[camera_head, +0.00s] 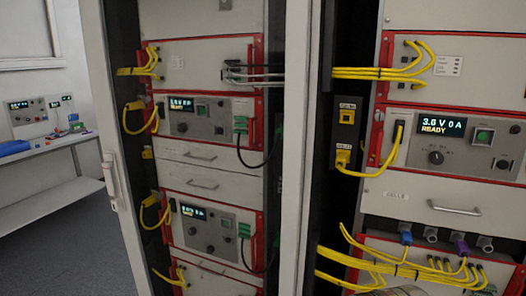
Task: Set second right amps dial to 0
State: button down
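In the right-hand rack, a grey cycler panel (462,176) has a lit display (442,126) that reads about 3.6 V 0 A and READY. A round black dial (436,157) sits below the display, and a second dark dial (503,164) sits at the panel's right. I cannot read which of them is the amps dial, nor where their pointers stand. My gripper does not show clearly; a pale shape at the bottom edge may be part of my arm.
The left rack has two similar panels with displays (181,104) (193,212) and green plugs. Yellow cables (385,72) cross the right rack above and below the panel. A pale door frame (297,150) stands between racks. A bench (45,147) is at far left.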

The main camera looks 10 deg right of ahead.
aim_at(436, 157)
jog(key=z, duration=1.3)
